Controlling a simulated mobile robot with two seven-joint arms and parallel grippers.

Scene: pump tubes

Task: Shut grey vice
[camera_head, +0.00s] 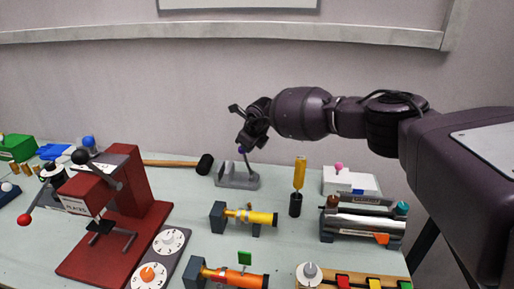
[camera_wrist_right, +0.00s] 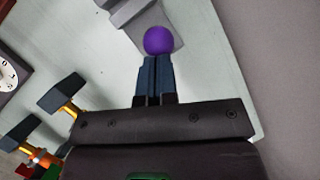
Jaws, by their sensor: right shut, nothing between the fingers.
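The grey vice (camera_head: 238,181) stands near the back edge of the table, in the middle of the head view. Its thin lever rises from the base to a purple knob (camera_head: 242,149). My right gripper (camera_head: 244,140) is at the knob, above the vice. In the right wrist view, the gripper's fingers (camera_wrist_right: 154,62) are shut together with nothing between them. Their tips meet the purple knob (camera_wrist_right: 159,39) in the picture; I cannot tell whether they touch it. Part of the grey vice (camera_wrist_right: 128,12) shows beyond the knob, cut off by the frame. My left gripper is not in view.
A black-headed mallet (camera_head: 205,164) lies left of the vice. A yellow-handled tool (camera_head: 299,174) stands upright to its right. A yellow tube on dark blocks (camera_head: 262,217) lies in front. A red press (camera_head: 128,214) fills the left front. The wall is close behind.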

